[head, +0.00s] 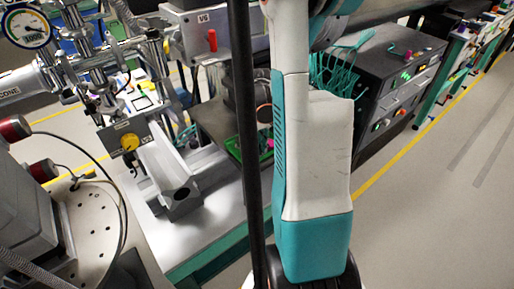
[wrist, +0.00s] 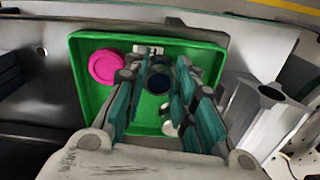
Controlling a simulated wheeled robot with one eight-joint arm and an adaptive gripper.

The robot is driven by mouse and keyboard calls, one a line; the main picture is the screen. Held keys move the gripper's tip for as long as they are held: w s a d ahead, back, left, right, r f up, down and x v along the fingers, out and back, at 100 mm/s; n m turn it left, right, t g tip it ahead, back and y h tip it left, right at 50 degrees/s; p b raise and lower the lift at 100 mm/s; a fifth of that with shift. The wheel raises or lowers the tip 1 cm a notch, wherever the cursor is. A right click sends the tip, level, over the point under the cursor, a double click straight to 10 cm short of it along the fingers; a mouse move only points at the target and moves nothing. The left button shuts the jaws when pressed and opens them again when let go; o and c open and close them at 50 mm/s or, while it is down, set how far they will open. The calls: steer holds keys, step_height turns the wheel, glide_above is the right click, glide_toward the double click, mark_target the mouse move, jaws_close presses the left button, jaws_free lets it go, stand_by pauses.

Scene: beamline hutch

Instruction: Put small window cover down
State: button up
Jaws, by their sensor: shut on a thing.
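My gripper (wrist: 160,73) is over the green tray (wrist: 92,118) in the wrist view, its fingers closed in on a small dark round piece (wrist: 158,83), which looks like the small window cover. The fingers hide its sides, and I cannot tell whether it touches the tray floor. A pink round cover (wrist: 106,67) lies in the tray to the left of the fingers. In the head view the green tray (head: 234,151) is partly hidden behind my arm, and my gripper is hidden there.
A dark electronics rack (head: 385,85) is at right. Open floor (head: 440,190) lies right of my arm.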

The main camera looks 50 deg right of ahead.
steer(key=shift+f, duration=0.15)
steer(key=o, duration=0.8)
step_height(320, 180, up, 12)
steer(key=p, duration=0.4)
steer(key=shift+r+p, duration=0.2)
steer(key=shift+p, duration=0.1)
